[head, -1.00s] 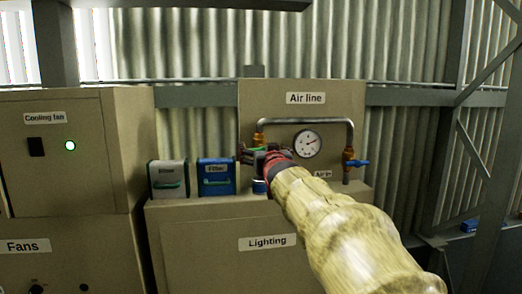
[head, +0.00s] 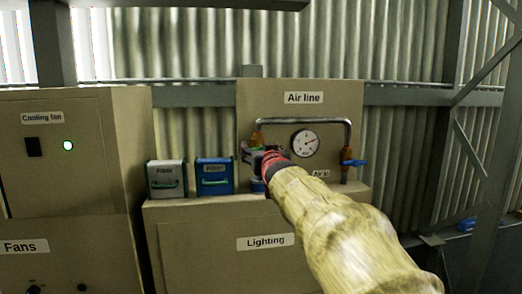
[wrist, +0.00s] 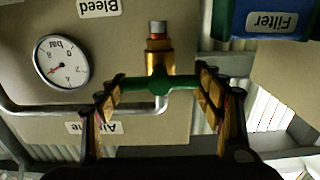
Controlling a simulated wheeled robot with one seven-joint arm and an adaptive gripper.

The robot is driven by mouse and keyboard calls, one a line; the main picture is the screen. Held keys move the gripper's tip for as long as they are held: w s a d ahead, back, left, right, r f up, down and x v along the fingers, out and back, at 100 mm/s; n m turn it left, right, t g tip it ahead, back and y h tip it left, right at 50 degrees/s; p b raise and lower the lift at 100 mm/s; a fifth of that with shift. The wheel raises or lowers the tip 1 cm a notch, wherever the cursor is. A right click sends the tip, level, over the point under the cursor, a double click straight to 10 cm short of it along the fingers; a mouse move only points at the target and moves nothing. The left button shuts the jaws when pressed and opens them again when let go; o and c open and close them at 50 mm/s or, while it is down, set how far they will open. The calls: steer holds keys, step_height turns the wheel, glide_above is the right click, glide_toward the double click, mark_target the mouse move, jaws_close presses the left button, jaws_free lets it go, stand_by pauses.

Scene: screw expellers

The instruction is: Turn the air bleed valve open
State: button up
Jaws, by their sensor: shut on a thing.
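The air bleed valve has a brass body (wrist: 158,62) and a green bar handle (wrist: 150,84). It sits on the pipe under the upside-down "Bleed" label in the wrist view. My gripper (wrist: 158,90) is shut on the handle, one finger at each end of the bar. The handle lies nearly level across the wrist view. In the head view my gripper (head: 254,154) is at the left leg of the pipe on the "Air line" panel (head: 330,98), and it hides most of the valve.
A pressure gauge (head: 305,143) sits right of my gripper, and a blue-handled valve (head: 350,163) is farther right. A blue filter box (head: 214,177) and a white filter box (head: 166,178) stand to the left on the "Lighting" cabinet (head: 205,235).

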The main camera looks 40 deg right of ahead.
steer(key=shift+n+b, duration=0.3)
steer(key=shift+n, duration=0.1)
steer(key=n+b, duration=0.2)
steer(key=n, duration=0.1)
steer(key=shift+a+f+n, duration=0.1)
steer(key=shift+n, duration=0.3)
steer(key=n+b, duration=0.1)
steer(key=n, duration=0.3)
steer(key=shift+w, duration=0.1)
steer(key=n+b, duration=0.1)
steer(key=n, duration=0.4)
steer(key=shift+a, duration=0.1)
steer(key=shift+f+n, duration=0.15)
steer(key=shift+n, duration=2.05)
steer(key=o, duration=1.2)
